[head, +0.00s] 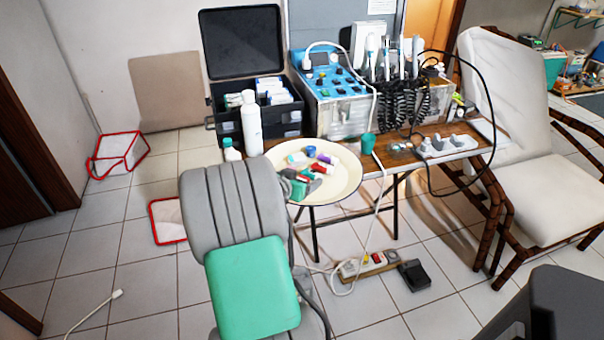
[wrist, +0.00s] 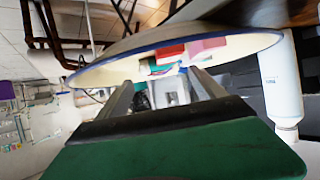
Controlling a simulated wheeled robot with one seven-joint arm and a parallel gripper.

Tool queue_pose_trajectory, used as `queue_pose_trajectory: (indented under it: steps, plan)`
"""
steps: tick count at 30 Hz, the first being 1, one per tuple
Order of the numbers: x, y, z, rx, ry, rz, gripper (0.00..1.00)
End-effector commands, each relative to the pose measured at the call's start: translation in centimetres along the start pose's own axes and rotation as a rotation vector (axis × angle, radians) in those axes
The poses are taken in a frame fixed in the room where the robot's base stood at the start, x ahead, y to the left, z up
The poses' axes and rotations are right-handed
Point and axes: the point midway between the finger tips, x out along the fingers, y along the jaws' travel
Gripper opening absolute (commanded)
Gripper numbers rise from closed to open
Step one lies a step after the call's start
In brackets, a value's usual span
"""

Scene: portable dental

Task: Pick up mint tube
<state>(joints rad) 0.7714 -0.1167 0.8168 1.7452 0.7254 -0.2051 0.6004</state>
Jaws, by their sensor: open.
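A round cream tray (head: 348,190) with a dark rim holds several small tubes and boxes. A mint-green piece (head: 298,189), which looks like the mint tube, lies at the tray's near left among red, purple, blue and grey pieces. Its exact outline is hard to tell. In the wrist view, a teal-green piece (wrist: 158,64) shows in the tray beside a red one (wrist: 171,50) and a pink one. My gripper (wrist: 162,80) is open, its two grey fingers apart and pointing at the tray's contents. I cannot tell whether anything lies between them. The fingers are not clear in the head view.
A white bottle (head: 251,125) stands left of the tray, near an open black case (head: 285,131). A blue dental unit (head: 331,78) with coiled cords stands behind. A green cup (head: 368,143) is close to the tray's right. A white reclining chair (head: 505,95) is at right.

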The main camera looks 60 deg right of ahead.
Motion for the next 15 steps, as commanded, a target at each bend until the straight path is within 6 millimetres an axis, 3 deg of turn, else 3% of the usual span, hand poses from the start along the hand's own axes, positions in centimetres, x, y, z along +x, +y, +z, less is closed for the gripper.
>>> queue_pose_trajectory:
  steps: [9,15]
  plan:
    - [5.3,0.1,0.6,0.001,-0.004,0.005,0.78]
    - [6.5,-0.2,0.5,-0.001,-0.003,-0.001,0.78]
